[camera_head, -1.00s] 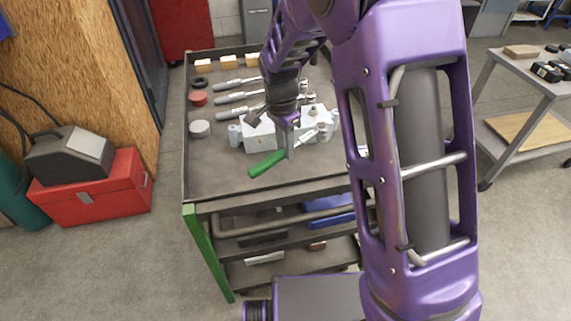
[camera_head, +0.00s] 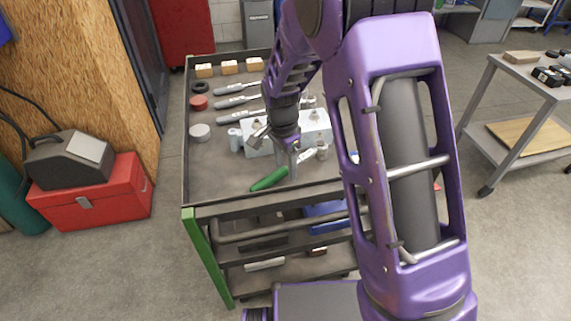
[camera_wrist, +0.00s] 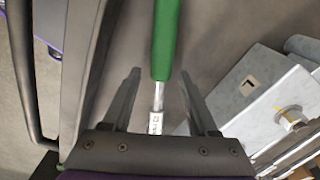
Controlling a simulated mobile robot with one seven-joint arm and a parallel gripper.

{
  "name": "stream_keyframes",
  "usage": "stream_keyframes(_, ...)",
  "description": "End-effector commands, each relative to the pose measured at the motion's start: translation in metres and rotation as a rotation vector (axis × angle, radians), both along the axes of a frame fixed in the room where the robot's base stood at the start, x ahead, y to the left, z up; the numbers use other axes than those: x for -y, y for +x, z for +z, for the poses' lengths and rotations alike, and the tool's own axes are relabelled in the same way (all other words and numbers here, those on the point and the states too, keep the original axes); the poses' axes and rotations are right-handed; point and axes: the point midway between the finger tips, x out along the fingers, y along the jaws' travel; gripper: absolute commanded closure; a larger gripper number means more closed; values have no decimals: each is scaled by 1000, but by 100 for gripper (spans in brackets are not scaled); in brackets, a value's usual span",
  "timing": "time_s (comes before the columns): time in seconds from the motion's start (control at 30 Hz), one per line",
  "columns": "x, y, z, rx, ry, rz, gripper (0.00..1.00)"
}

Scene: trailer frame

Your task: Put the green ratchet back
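The green ratchet (camera_head: 268,180) has a green handle and a metal shaft. It is over the front part of the cart top (camera_head: 218,172), handle toward the front left; I cannot tell whether it touches the surface. In the wrist view the green ratchet (camera_wrist: 166,40) runs between my fingers, with its labelled shaft passing under the palm, which hides its head. My gripper (camera_head: 290,168) is above the ratchet, pointing down. In the wrist view my gripper (camera_wrist: 160,76) is open, with a gap on each side of the shaft.
A grey metal fixture (camera_head: 318,122) stands just behind my gripper; it shows at right in the wrist view (camera_wrist: 252,85). Several grey-handled tools (camera_head: 237,101) lie in a row behind it. A red cap (camera_head: 199,103) and a grey puck (camera_head: 200,132) are at left. The front left is clear.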

Motion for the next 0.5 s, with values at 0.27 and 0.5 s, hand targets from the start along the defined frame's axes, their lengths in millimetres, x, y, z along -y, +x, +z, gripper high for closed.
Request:
stream_keyframes(0.27, 0, 0, 1, 0, 0, 0, 38)
stream_keyframes(0.5, -1, 0, 28, 4, 1, 0, 38)
